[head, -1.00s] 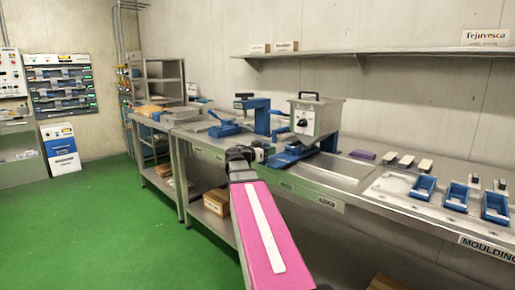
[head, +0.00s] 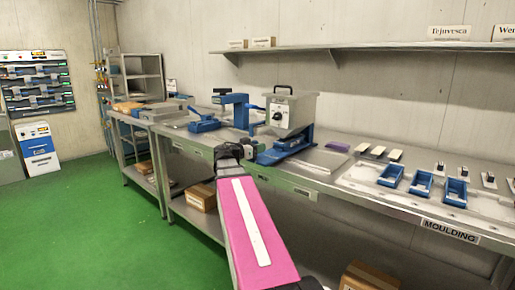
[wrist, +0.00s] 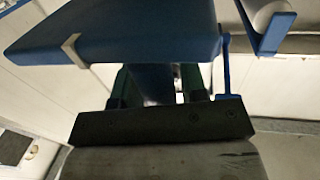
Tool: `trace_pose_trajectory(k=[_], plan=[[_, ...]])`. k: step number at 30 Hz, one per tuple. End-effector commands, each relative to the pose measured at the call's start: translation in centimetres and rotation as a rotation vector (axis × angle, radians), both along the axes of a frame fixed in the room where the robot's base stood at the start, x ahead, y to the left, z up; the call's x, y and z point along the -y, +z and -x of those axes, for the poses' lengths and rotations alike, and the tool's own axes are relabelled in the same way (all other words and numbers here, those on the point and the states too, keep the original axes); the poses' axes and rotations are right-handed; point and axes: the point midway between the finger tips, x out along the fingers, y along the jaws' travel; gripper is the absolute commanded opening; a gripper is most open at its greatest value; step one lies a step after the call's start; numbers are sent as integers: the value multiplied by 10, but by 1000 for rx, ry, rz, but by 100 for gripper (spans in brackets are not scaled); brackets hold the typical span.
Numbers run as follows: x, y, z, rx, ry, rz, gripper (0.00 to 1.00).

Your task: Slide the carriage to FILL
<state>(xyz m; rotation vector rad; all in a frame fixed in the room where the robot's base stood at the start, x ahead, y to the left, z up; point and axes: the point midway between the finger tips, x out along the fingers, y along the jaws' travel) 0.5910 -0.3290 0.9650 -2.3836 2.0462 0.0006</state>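The grey kettle box (head: 291,108) with a dial and a black top handle stands on the bench in the head view. A blue base (head: 285,147) lies under it and juts out to the front left; I cannot tell which part is the carriage. My gripper (head: 256,150) is at the front left end of this base. In the wrist view a broad blue plate (wrist: 130,38) fills the top. My gripper (wrist: 160,88) has its two dark fingers apart, with a dark blue part (wrist: 155,86) between them and a thin gap at one side. No FILL mark is readable.
A blue press (head: 236,108) and a blue clamp (head: 204,122) stand to the left on the bench. Several blue trays (head: 420,184) lie to the right by the MOULDING label (head: 450,231). A shelf (head: 370,49) runs above. The green floor (head: 90,225) is clear at left.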

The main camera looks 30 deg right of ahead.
Motion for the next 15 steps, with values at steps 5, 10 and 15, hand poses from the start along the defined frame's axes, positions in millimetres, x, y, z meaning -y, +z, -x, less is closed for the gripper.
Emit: trace_pose_trajectory(k=[5, 10, 15], plan=[[0, 0, 0, 0, 0, 0, 53], [-1, 0, 0, 0, 0, 0, 53], [-14, 0, 2, 0, 3, 0, 53]])
